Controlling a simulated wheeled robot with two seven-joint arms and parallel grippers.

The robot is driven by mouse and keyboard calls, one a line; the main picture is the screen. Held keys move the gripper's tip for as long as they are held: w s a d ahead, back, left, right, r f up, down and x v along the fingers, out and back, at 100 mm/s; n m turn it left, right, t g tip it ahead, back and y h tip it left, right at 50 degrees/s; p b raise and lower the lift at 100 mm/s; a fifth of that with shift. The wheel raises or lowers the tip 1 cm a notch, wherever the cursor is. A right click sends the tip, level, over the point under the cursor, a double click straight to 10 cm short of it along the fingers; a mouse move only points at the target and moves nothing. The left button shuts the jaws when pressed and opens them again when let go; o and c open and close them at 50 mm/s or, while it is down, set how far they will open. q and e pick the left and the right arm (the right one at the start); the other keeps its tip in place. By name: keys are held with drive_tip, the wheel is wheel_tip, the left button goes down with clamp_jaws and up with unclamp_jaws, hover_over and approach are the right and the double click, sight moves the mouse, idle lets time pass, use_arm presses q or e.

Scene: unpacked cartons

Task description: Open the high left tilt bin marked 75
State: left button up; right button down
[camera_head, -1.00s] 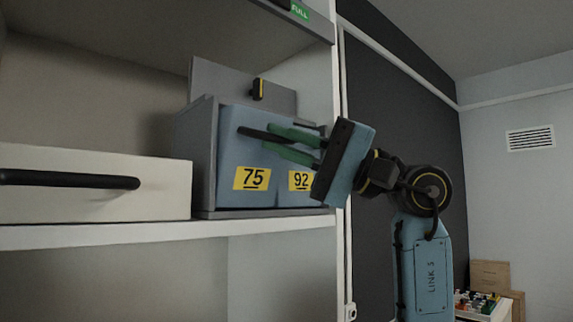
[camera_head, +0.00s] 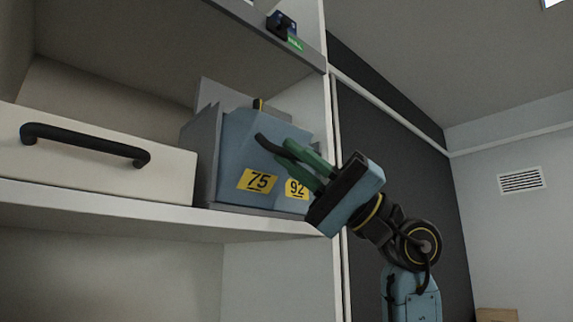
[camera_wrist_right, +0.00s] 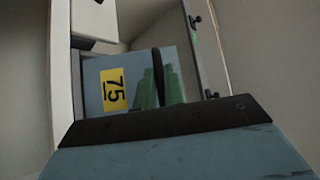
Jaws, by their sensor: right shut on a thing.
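The blue tilt bin marked 75 (camera_head: 232,165) sits in a grey housing (camera_head: 203,160) on the shelf. Its top appears to lean forward out of the housing. A blue bin marked 92 (camera_head: 303,205) is beside it on the right, partly covered by my gripper. My right gripper (camera_head: 281,152) has its green fingers shut on the black handle (camera_head: 264,142) near the top of bin 75. The right wrist view shows the label 75 (camera_wrist_right: 114,91) and the dark handle (camera_wrist_right: 160,75) between the fingers. The bin's inside is hidden. My left gripper is not in view.
A white drawer (camera_head: 80,165) with a black handle stands left on the same shelf (camera_head: 150,220). An upper shelf (camera_head: 270,40) carries a small dark item with a green tag. A dark panel (camera_head: 385,150) stands to the right.

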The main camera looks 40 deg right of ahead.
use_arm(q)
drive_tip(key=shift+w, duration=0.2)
use_arm(e)
drive_tip(key=c, duration=1.5)
unclamp_jaws()
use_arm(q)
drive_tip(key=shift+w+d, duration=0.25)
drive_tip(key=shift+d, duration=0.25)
